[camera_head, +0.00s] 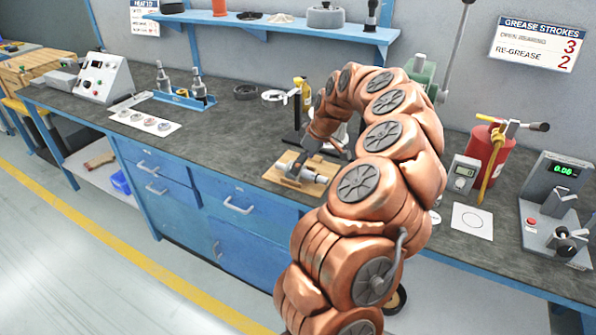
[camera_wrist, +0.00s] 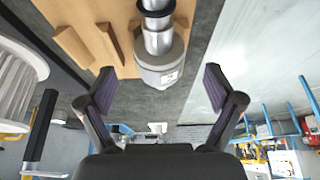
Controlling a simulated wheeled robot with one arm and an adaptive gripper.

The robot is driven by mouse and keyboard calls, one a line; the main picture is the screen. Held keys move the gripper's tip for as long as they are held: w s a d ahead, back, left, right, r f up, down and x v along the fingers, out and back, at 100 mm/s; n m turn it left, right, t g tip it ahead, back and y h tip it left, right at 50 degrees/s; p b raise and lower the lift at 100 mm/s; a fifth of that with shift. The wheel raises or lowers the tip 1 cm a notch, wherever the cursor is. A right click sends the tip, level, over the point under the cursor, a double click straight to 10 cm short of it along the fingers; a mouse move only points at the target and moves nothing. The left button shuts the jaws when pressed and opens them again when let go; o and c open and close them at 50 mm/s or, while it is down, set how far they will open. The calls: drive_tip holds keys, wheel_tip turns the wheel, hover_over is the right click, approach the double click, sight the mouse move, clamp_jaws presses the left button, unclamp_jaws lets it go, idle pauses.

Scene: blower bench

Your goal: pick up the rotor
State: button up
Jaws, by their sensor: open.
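The rotor is a silver shaft with a thicker grey cylindrical body bearing a small label; it lies on a wooden cradle (camera_head: 284,181) at the bench's front edge. In the head view the rotor (camera_head: 309,174) is partly covered by my arm. In the wrist view the rotor (camera_wrist: 158,62) is at top centre, with the wooden cradle (camera_wrist: 78,18) under and beside it. My gripper (camera_wrist: 156,88) is open and empty. Its two fingers stand apart on either side of the rotor's grey end, not visibly touching it. In the head view my gripper is largely hidden by my arm.
A white ribbed wheel (camera_wrist: 14,85) stands close to one finger in the wrist view. A red cylinder (camera_head: 487,155) and a display fixture (camera_head: 556,210) stand at right. The dark bench top (camera_head: 215,135) left of the cradle is clear.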

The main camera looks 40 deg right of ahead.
drive_tip(key=shift+x, duration=1.6)
drive_tip(key=shift+c, duration=0.3)
clamp_jaws()
